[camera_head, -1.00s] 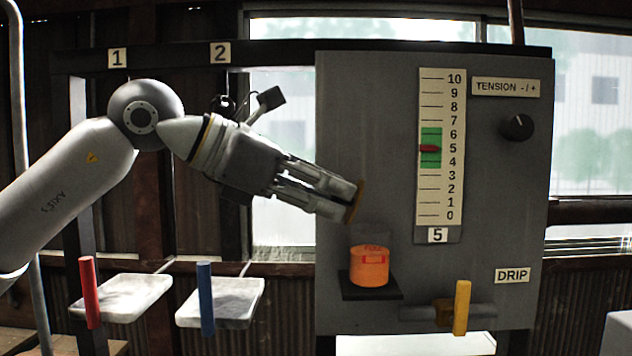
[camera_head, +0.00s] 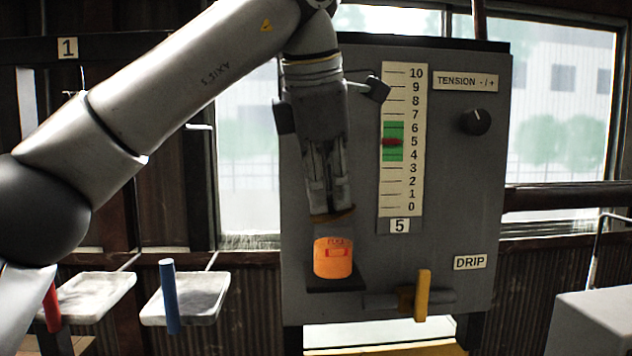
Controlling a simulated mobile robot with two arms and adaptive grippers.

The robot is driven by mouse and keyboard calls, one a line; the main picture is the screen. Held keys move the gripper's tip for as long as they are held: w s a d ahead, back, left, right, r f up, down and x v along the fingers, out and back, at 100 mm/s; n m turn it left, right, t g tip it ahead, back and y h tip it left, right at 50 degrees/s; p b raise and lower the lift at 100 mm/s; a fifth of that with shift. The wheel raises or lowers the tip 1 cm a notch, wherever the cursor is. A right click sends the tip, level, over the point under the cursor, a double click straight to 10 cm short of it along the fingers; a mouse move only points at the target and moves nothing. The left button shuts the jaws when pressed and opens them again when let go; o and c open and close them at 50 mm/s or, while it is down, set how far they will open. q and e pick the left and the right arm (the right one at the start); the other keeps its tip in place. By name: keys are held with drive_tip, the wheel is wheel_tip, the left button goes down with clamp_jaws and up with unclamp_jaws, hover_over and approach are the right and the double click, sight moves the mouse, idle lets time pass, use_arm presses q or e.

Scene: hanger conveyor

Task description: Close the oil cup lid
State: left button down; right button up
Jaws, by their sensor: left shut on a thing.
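The orange oil cup (camera_head: 333,262) stands on a small dark shelf (camera_head: 335,286) on the grey panel. Its front has a red-framed label with blurred writing. My left gripper (camera_head: 332,208) points down just above the cup, its fingers close together. A thin brownish disc, which looks like the oil cup lid (camera_head: 334,218), is at the fingertips. It lies nearly level over the cup, with a small gap seeming to show between them. The fingers hide part of the lid. My right gripper is not in view.
The panel carries a scale (camera_head: 403,140) with a red pointer near 5, a black tension knob (camera_head: 475,122) and a yellow drip lever (camera_head: 423,295). Two pale trays with a red handle (camera_head: 52,307) and a blue handle (camera_head: 170,297) are at left. A grey box (camera_head: 595,320) is at lower right.

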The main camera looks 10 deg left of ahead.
use_arm(q)
drive_tip(key=shift+w+d+f+m+g+y, duration=0.1)
drive_tip(key=shift+d+f+m+g+y, duration=0.2)
drive_tip(key=shift+y, duration=0.5)
drive_tip(key=shift+w+d+f+g+y, duration=0.1)
drive_tip(key=shift+d+y, duration=0.25)
drive_tip(key=shift+y, duration=0.45)
drive_tip(key=shift+f, duration=0.1)
drive_tip(key=c, duration=1.3)
unclamp_jaws()
drive_tip(key=shift+o, duration=0.2)
drive_tip(key=v, duration=0.5)
drive_tip(key=shift+s+d+r, duration=0.15)
drive_tip(key=shift+r, duration=0.1)
drive_tip(key=shift+r, duration=0.1)
drive_tip(key=shift+v, duration=0.85)
